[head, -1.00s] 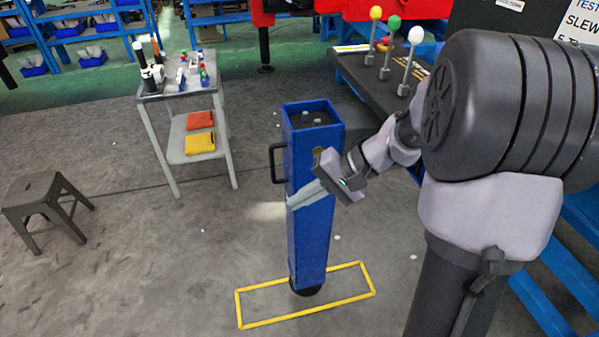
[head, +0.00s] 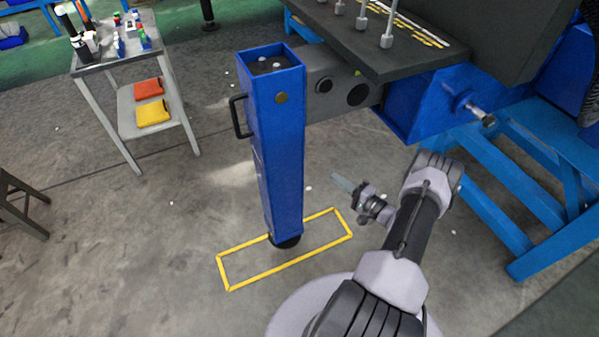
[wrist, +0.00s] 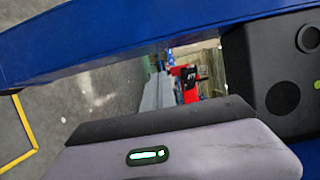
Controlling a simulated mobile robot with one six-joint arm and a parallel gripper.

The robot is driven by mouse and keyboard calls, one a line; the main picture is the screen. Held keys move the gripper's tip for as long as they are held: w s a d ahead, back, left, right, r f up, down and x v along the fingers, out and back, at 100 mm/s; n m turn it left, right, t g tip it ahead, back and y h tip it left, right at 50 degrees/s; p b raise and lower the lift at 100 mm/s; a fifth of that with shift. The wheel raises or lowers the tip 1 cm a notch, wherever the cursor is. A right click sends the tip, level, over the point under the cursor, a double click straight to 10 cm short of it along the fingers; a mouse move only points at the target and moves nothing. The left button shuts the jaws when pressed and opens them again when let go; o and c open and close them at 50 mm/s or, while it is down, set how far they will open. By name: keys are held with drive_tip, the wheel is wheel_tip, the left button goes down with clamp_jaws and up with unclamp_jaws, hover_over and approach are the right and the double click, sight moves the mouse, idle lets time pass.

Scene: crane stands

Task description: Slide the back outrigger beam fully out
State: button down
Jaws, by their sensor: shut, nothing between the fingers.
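The back outrigger beam (head: 326,84) is a grey box section with dark round holes and a small green-yellow dot, showing between the blue leg (head: 277,150) and the blue housing (head: 420,108). In the wrist view the beam (wrist: 262,60) is at the right and the leg (wrist: 100,45) crosses the top. The leg stands upright, with a black handle (head: 239,116) on its left side. My gripper (head: 342,182) is shut and empty, right of the leg's lower half and below the beam, apparently apart from both.
A yellow floor outline (head: 260,277) surrounds the leg's black foot (head: 286,241); I cannot tell whether the foot touches the floor. A dark deck (head: 375,55) overhangs the beam. Blue stand legs (head: 500,190) are at the right. A small grey cart (head: 125,100) and a stool (head: 20,205) are left.

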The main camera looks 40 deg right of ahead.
drive_tip(key=w+a+f+b, duration=0.1)
drive_tip(key=w+b, duration=0.1)
drive_tip(key=w, duration=0.2)
drive_tip(key=w+a+f+h+b, duration=0.1)
drive_tip(key=w+a+b, duration=0.1)
drive_tip(key=w, duration=0.3)
drive_tip(key=shift+w+a+f+m, duration=0.2)
drive_tip(key=shift+f+m, duration=0.1)
drive_tip(key=shift+m, duration=0.1)
